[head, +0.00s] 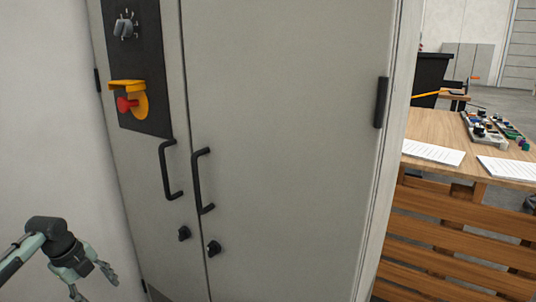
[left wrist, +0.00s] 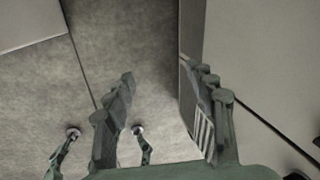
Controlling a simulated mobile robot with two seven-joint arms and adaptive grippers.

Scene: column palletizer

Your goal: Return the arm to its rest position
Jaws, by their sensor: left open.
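My left arm comes in from the lower left of the head view. Its gripper (head: 94,284) hangs in front of the cabinet's lower left side, apart from the door handles. In the left wrist view the two fingers of the gripper (left wrist: 165,120) stand apart with nothing between them. My right gripper is in neither view.
A grey cabinet (head: 290,130) has two black handles (head: 197,182), two latch knobs (head: 214,248) and a red switch (head: 127,104) on a yellow plate. A wooden table (head: 440,130) with papers and parts stands at right. A pale wall is at left.

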